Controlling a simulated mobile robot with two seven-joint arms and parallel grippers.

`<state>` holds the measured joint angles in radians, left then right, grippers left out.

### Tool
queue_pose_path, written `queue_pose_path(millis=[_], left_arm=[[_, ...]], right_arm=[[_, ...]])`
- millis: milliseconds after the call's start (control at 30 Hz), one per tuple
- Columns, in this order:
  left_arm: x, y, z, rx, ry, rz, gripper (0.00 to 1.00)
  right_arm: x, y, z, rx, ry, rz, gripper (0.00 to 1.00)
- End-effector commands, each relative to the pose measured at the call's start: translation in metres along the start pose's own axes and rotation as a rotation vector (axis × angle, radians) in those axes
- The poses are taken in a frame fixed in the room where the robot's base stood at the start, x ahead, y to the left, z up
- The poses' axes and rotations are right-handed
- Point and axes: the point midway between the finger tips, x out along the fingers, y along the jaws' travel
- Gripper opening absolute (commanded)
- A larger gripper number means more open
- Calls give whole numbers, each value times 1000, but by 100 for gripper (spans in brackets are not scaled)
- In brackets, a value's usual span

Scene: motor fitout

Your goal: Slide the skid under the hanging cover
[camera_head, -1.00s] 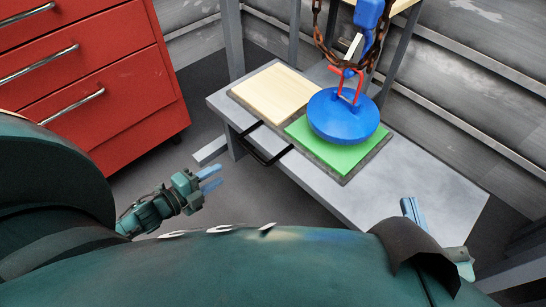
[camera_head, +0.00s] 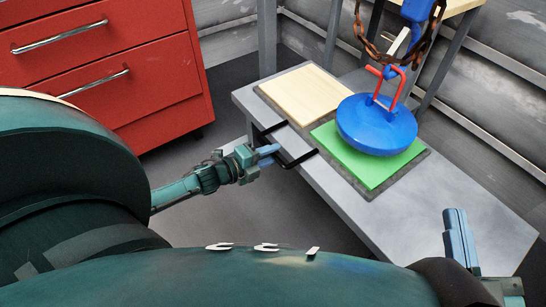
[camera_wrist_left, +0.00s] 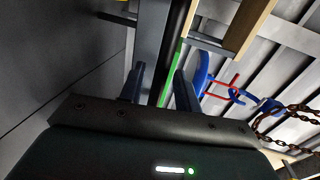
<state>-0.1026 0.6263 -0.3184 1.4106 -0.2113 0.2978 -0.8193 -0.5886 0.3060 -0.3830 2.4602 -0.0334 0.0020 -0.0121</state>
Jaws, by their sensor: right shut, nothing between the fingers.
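The skid (camera_head: 346,180) is a flat dark grey plate on the bench, with a black handle (camera_head: 300,161) over the front edge. It carries a pale wooden panel (camera_head: 306,95) and a green panel (camera_head: 372,170). The blue domed cover (camera_head: 376,125) hangs by its red handle (camera_head: 385,86) above the green panel; any gap beneath is hard to judge. My left gripper (camera_head: 269,154) is at the black handle's left part. Its fingers stand apart in the left wrist view (camera_wrist_left: 158,88); contact with the handle is unclear. My right gripper (camera_head: 459,236) is shut and empty near the bench's front right.
A blue hook (camera_head: 417,10) and rusty chain (camera_head: 372,50) hang above the cover. A red drawer cabinet (camera_head: 110,60) stands at the left. The bench top (camera_head: 440,200) is clear to the right of the skid. Grey rails line the wall behind.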

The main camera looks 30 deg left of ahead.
Motion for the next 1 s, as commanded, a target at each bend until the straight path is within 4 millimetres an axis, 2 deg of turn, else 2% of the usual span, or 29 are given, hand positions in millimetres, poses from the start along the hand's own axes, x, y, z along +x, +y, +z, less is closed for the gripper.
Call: queue_pose_path(millis=[133, 433, 833, 1000], left_arm=[[11, 1, 0, -1, -1, 1, 33], [13, 0, 0, -2, -1, 1, 33], [13, 0, 0, -1, 0, 1, 1], [12, 0, 0, -1, 0, 1, 0]], right_arm=[[2, 1, -3, -7, 24, -4, 0], [3, 1, -8, -11, 38, -7, 0], [3, 1, -7, -12, 38, -7, 0], [3, 1, -6, -11, 36, -7, 0]])
